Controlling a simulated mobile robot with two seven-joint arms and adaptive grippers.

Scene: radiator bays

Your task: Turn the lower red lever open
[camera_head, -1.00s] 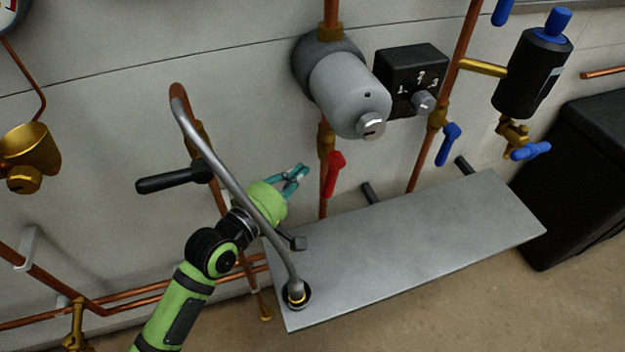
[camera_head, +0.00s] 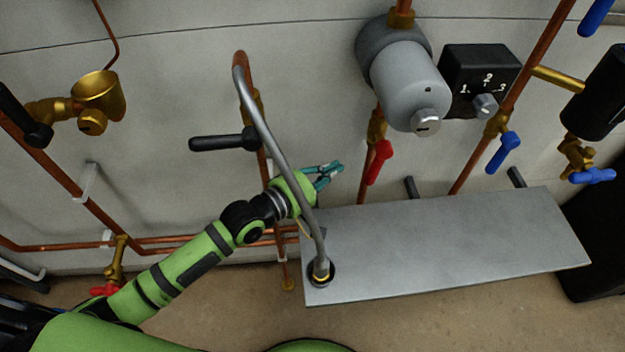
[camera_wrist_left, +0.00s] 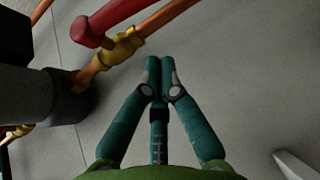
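One red lever (camera_head: 379,161) sits on the brass valve under the grey pump and hangs down beside its copper pipe. A second red handle (camera_head: 105,289) shows low at the left, partly behind my arm. My left gripper (camera_head: 338,170) is just left of the red lever under the pump, apart from it. In the left wrist view a red lever (camera_wrist_left: 115,17) crosses the upper left above a brass fitting. The left gripper's fingertips (camera_wrist_left: 160,65) are together there with nothing between them. My right gripper is not in view.
A grey bent pipe (camera_head: 272,140) passes in front of my left wrist down to a metal shelf (camera_head: 450,245). A black lever (camera_head: 222,140) is left of it. The grey pump (camera_head: 408,85) and a blue lever (camera_head: 503,153) are to the right.

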